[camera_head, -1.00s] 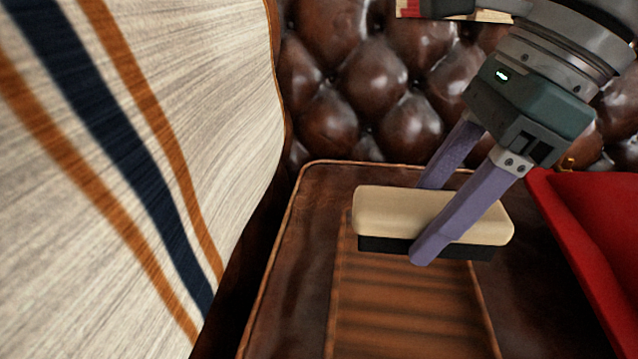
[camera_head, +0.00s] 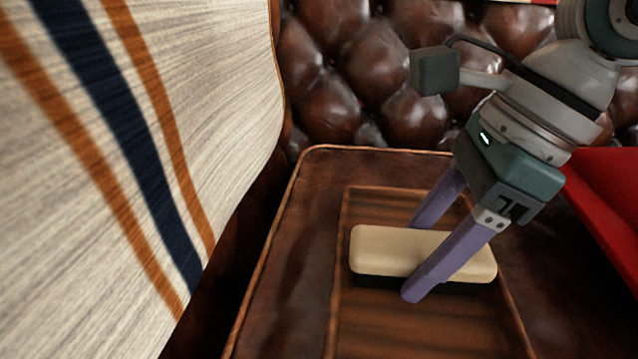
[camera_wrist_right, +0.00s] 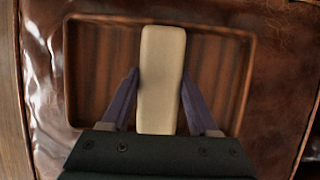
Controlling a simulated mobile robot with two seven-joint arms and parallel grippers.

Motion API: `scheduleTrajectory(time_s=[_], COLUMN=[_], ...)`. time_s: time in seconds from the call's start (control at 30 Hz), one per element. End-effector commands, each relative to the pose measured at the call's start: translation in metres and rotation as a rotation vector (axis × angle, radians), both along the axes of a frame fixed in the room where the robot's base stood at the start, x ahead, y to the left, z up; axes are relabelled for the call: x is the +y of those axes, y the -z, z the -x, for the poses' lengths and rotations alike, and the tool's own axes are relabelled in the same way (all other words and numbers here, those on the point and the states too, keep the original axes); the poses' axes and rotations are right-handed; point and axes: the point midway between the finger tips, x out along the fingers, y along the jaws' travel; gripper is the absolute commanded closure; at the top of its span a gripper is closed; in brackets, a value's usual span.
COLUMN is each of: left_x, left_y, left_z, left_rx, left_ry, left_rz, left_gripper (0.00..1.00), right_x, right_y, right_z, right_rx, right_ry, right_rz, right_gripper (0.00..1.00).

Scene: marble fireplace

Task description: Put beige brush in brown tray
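The beige brush (camera_head: 385,252) has a pale block top and dark bristles facing down. It is at the brown tray (camera_head: 338,290), within the tray's outline in both views. In the right wrist view the brush (camera_wrist_right: 162,75) lies lengthwise between my fingers, over the wooden tray (camera_wrist_right: 100,21). My right gripper (camera_head: 412,262) has its purple fingers on either side of the brush, closed on it; it also shows in the right wrist view (camera_wrist_right: 158,82). Whether the bristles touch the tray floor is hard to tell. My left gripper is not in view.
The tray rests on a brown leather seat (camera_head: 290,260) with a tufted leather backrest (camera_head: 340,100) behind. A striped cream cushion (camera_head: 200,110) stands at the left. A red object (camera_head: 610,190) is at the right.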

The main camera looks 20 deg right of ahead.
Motion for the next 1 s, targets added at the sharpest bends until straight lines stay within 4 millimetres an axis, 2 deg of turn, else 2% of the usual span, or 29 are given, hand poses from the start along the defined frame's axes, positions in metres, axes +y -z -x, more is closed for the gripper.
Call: scheduleTrajectory(time_s=[0.03, 0.23, 0.47, 0.57, 0.67, 1.0], left_x=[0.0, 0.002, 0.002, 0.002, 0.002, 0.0], left_y=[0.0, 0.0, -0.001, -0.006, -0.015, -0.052], left_z=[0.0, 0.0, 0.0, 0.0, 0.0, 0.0], left_rx=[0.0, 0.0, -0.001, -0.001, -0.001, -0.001], left_ry=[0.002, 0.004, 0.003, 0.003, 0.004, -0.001], left_rz=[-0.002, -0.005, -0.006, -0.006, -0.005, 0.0], left_gripper=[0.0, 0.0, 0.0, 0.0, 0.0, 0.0], right_x=[0.0, 0.0, 0.0, 0.0, -0.005, -0.03], right_y=[0.0, 0.0, -0.001, -0.007, -0.02, -0.09], right_z=[0.0, 0.0, 0.0, 0.0, 0.003, 0.018], right_rx=[0.001, 0.0, 0.0, 0.0, 0.0, 0.001], right_ry=[0.0, 0.0, 0.0, 0.0, 0.0, 0.001], right_rz=[0.001, 0.0, 0.0, 0.0, 0.002, 0.004], right_gripper=[0.34, 0.11, 0.1, 0.1, 0.1, 0.1])
